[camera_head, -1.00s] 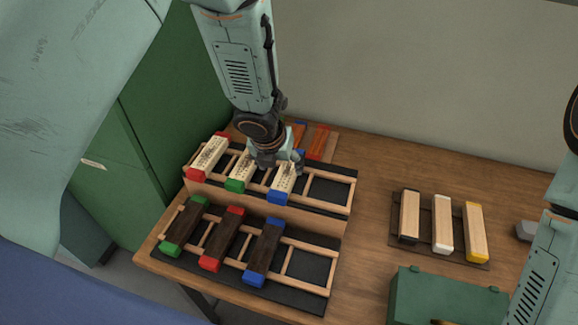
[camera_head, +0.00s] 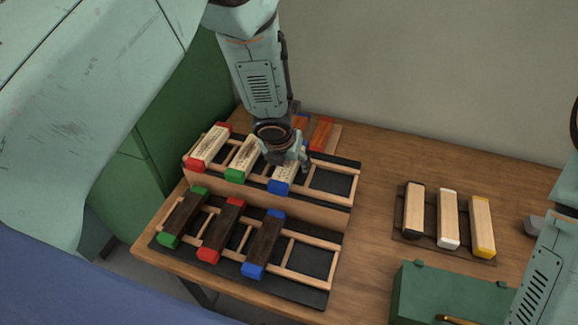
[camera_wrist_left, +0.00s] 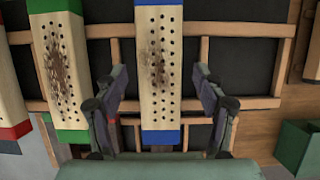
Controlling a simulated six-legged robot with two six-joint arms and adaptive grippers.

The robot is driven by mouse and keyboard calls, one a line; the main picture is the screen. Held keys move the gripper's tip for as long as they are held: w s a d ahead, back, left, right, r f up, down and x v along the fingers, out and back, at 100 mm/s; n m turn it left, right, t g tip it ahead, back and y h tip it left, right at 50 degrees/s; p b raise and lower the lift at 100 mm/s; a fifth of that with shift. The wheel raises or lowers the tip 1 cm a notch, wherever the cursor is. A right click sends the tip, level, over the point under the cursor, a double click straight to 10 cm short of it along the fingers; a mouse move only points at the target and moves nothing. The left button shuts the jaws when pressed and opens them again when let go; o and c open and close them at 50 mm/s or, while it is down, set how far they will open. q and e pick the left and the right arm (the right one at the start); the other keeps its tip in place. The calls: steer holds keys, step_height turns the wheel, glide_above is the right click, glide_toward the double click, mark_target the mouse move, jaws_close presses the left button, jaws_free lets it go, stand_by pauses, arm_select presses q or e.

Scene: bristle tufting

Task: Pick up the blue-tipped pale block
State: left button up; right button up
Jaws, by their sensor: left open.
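The blue-tipped pale block (camera_head: 280,186) is a long light-wood block with blue ends and rows of small holes. It lies across the rear rack (camera_head: 337,182), at the right of a row of pale blocks. In the left wrist view the block (camera_wrist_left: 159,80) shows a brown smudge and a blue near end. My left gripper (camera_head: 290,165) is above it and hides its far part in the head view. In the left wrist view the open fingers (camera_wrist_left: 158,88) stand one on each side of the block, with gaps to both sides.
Left of it lie a green-tipped pale block (camera_head: 242,160) and a red-tipped one (camera_head: 208,148). The front rack (camera_head: 313,262) holds dark blocks, including a blue-tipped one (camera_head: 264,243). Plain blocks (camera_head: 447,218) and a green box (camera_head: 450,292) stand right. The rear rack's right slot is empty.

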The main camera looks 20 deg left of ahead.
mark_target(289, 163)
arm_select(q)
steer(key=shift+a, duration=0.2)
steer(key=shift+c, duration=0.6)
steer(key=shift+w+d+f, duration=0.1)
steer(key=shift+w+d, duration=0.1)
steer(key=shift+d, duration=0.15)
steer(key=c, duration=0.4)
steer(key=shift+c, duration=1.1)
steer(key=shift+s+a, duration=0.2)
steer(key=shift+a, duration=0.1)
steer(key=c, duration=0.4)
steer(key=shift+c, duration=1)
steer(key=shift+w+d, duration=0.2)
steer(key=shift+d, duration=0.05)
steer(key=shift+a+r+p, duration=0.1)
steer(key=shift+r+p, duration=0.4)
steer(key=shift+r, duration=0.1)
step_height(289, 163, up, 7)
steer(key=p, duration=0.6)
steer(key=shift+f, duration=0.1)
step_height(289, 163, up, 2)
steer(key=p, duration=0.2)
steer(key=shift+s+p, duration=0.1)
steer(key=shift+p, duration=0.2)
